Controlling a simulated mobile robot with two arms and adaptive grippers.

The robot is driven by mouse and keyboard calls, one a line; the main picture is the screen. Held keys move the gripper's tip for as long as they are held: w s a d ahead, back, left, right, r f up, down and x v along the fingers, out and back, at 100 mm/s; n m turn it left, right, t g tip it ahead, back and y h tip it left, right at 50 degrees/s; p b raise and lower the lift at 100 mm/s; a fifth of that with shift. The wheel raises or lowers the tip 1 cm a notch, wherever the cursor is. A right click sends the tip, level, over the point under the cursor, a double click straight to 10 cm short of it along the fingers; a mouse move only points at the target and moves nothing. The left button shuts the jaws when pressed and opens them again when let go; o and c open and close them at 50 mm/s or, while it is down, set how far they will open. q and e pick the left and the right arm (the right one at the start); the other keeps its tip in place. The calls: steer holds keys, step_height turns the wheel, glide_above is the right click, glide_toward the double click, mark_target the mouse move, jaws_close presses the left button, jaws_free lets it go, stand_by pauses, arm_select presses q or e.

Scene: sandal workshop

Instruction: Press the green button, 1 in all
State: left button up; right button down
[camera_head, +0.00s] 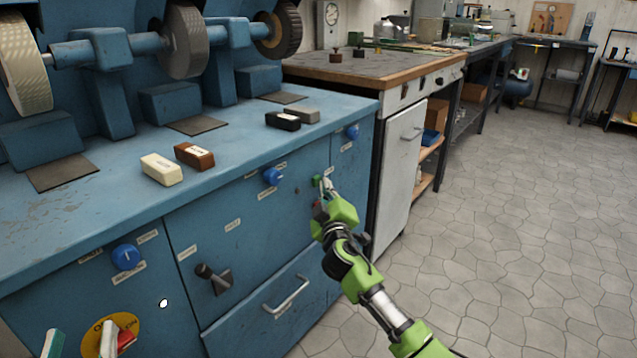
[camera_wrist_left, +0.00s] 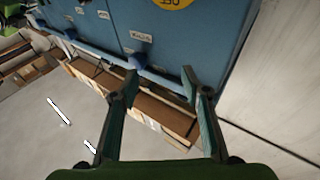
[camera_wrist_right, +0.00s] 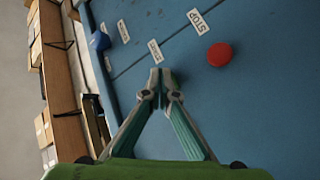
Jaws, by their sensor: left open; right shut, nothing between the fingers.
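The green button (camera_head: 316,181) is a small green spot on the blue cabinet front in the head view, just left of my right gripper's tips. My right gripper (camera_head: 327,187) is shut and empty, its tips close to the panel; I cannot tell whether they touch the button.
The blue bench (camera_head: 225,150) carries grinding wheels (camera_head: 184,40) and several small blocks. Blue knobs (camera_head: 273,176), a black handle (camera_head: 214,278) and a drawer handle (camera_head: 287,295) stick out of its front. The stone floor (camera_head: 500,220) on the right is clear.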

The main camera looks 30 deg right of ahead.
arm_select(q)
steer(key=shift+s+d+r+t+h, duration=0.1)
steer(key=shift+s+r+t+h, duration=0.1)
steer(key=shift+r, duration=0.3)
steer(key=shift+s+r+t+h, duration=0.1)
steer(key=shift+r+t, duration=0.1)
steer(key=shift+r, duration=0.3)
arm_select(e)
steer(key=shift+w+a, duration=0.15)
steer(key=shift+w, duration=0.2)
arm_select(q)
steer(key=shift+w+f, duration=0.1)
steer(key=shift+w, duration=0.05)
arm_select(e)
steer(key=shift+s, duration=0.15)
arm_select(q)
steer(key=shift+w+a+f+g+y, duration=0.15)
steer(key=shift+f+g, duration=0.25)
steer(key=shift+f, duration=0.45)
steer(key=shift+w+a+f+g+y, duration=0.15)
steer(key=shift+f+g+y, duration=0.2)
steer(key=shift+f, duration=0.45)
arm_select(e)
steer(key=shift+s+d, duration=0.35)
steer(key=shift+s, duration=0.3)
arm_select(q)
steer(key=shift+d+r, duration=0.1)
arm_select(e)
steer(key=shift+s, duration=0.1)
